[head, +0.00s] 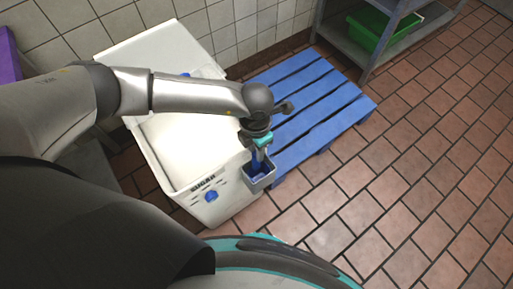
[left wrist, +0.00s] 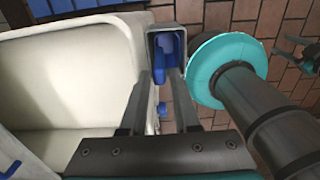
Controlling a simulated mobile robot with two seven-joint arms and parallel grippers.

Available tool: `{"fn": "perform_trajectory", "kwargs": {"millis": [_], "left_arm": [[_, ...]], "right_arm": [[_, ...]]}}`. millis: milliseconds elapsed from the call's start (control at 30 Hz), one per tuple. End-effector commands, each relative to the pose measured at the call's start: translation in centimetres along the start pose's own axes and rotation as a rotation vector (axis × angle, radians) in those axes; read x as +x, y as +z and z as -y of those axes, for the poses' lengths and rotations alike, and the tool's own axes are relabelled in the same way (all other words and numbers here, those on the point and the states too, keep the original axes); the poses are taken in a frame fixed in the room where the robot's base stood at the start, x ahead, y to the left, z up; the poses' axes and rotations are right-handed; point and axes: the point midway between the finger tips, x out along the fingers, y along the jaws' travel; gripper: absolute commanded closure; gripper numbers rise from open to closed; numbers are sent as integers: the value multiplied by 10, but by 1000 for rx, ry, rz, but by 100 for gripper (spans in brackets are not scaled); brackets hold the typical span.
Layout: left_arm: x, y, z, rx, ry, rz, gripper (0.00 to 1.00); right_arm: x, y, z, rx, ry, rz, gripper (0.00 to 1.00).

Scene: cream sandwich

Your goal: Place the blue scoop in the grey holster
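The blue scoop (head: 257,165) sits inside the grey holster (head: 262,184), which is fixed to the side of the white sugar bin. The left wrist view shows blue scoop surfaces (left wrist: 170,48) within the rim of the holster (left wrist: 152,36). My left gripper (head: 264,156) is right above the holster and points down into it. In the left wrist view its two fingers (left wrist: 166,76) stand apart at the near side of the holster, with a gap between them. I see no scoop part clamped between them. The lower part of the scoop is hidden by the holster walls. My right gripper is not clearly visible.
The white sugar bin (head: 182,175) stands left of the holster with its top open. A blue pallet (head: 315,110) lies on the floor behind. A shelf with a green crate (head: 385,28) is at the back. The tiled floor on the right is clear.

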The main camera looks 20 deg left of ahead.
Motion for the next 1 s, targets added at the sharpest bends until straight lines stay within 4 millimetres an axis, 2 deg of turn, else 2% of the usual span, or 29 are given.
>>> {"fn": "perform_trajectory", "kwargs": {"millis": [33, 233, 500, 700, 833, 1000], "left_arm": [[-3, 1, -11, -9, 23, 2, 50], [-19, 1, -11, -10, 24, 2, 50], [-81, 2, -6, -5, 15, 7, 50], [-116, 1, -4, -3, 11, 4, 50], [-129, 1, -3, -4, 10, 3, 50], [-134, 0, -2, -2, 8, 2, 50]], "right_arm": [[-1, 2, 0, 0, -1, 2, 50], [-13, 6, 2, -3, -3, 12, 50], [-29, 10, 15, -1, -21, 24, 50], [-36, 9, 15, -2, -21, 22, 50], [-37, 8, 13, -3, -19, 21, 50], [-38, 7, 9, -4, -13, 19, 50]]}}
